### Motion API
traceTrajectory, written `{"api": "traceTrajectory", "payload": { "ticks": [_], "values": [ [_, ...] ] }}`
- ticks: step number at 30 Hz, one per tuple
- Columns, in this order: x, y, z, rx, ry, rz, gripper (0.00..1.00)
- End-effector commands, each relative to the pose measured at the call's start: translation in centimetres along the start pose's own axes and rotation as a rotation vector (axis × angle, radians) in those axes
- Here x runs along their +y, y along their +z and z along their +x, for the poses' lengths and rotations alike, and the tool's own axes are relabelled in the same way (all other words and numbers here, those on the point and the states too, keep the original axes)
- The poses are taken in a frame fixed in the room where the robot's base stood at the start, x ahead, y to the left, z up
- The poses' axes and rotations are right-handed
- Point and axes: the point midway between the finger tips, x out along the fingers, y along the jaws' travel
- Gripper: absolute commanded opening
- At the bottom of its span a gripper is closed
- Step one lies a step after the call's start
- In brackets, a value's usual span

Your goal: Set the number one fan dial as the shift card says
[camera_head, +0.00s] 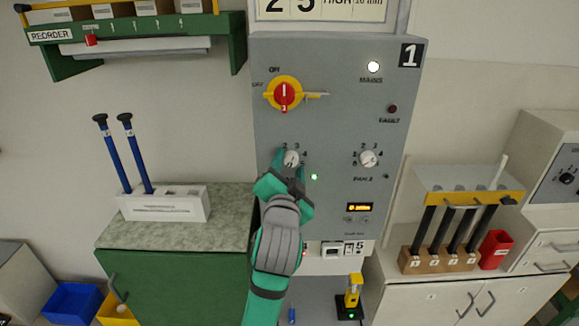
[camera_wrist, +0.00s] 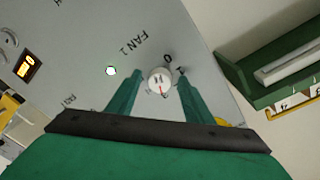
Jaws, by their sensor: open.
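My gripper (camera_head: 291,178) is just below the dial in the head view. In the wrist view its open fingers (camera_wrist: 160,77) stand either side of the knob; contact is unclear.
A second dial, FAN 2 (camera_head: 369,158), is to the right. A red and yellow rotary switch (camera_head: 284,94) is above. A green lamp (camera_head: 314,177) is lit close beside my gripper. A green shelf (camera_head: 140,40) hangs at upper left.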

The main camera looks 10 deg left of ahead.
Motion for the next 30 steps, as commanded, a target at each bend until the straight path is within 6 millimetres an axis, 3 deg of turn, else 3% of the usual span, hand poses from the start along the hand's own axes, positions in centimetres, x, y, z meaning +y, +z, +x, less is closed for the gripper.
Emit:
{"api": "traceTrajectory", "payload": {
  "ticks": [3,9,20,30],
  "values": [
    [0.0,-0.02,-0.02,0.001,0.0,0.0,0.47],
    [0.02,-0.03,-0.03,0.001,0.0,0.0,0.06],
    [0.18,-0.09,-0.02,0.004,0.0,-0.048,0.06],
    [0.4,-0.14,-0.03,0.018,-0.011,-0.283,0.06]
  ]
}}
